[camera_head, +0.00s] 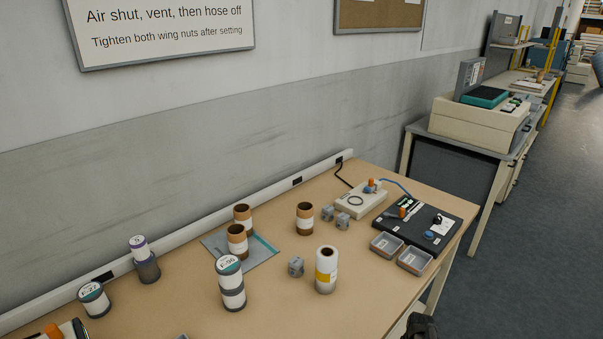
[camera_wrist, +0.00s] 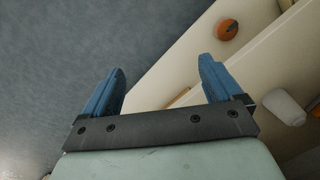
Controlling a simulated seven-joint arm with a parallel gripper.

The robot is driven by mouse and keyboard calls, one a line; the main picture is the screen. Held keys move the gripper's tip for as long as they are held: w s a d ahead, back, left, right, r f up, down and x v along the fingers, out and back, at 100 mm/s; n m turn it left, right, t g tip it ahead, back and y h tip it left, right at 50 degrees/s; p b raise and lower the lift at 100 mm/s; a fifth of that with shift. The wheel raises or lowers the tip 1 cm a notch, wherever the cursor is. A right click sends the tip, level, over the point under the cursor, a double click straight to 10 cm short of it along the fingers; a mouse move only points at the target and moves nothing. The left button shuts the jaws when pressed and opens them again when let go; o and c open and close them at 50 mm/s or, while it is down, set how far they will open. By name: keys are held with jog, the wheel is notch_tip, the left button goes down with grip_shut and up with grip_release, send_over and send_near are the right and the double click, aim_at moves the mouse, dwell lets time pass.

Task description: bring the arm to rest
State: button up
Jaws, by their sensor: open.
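My gripper (camera_wrist: 161,65) shows in the wrist view with its two blue fingers spread wide apart. Nothing is between the fingers. Behind them are the grey-blue floor and a cream edge or panel, so the gripper hangs off to the side of the work surface. In the head view only a dark piece (camera_head: 421,326) shows at the bottom edge, beside the table's right front edge; I cannot tell which part it is.
The wooden table (camera_head: 330,220) holds a white roll (camera_head: 326,270), a roll stack (camera_head: 231,283), brown-topped rolls (camera_head: 305,218), grey blocks, two small trays (camera_head: 415,260) and a black panel (camera_head: 445,215). In the wrist view, an orange round thing (camera_wrist: 227,29) and a white cylinder (camera_wrist: 285,106) lie right.

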jog(key=s+a+f+g, duration=0.2)
jog(key=s+a+f, duration=0.2)
jog(key=s, duration=0.4)
jog(key=s+a+f+m+g, duration=0.1)
jog(key=s+a+f+g, duration=0.1)
jog(key=s+a, duration=0.4)
jog(key=s+a+f+g, duration=0.2)
jog(key=s+a+f, duration=0.3)
jog(key=s, duration=0.7)
jog(key=shift+s+a+f+m, duration=0.15)
jog(key=shift+f+m, duration=0.15)
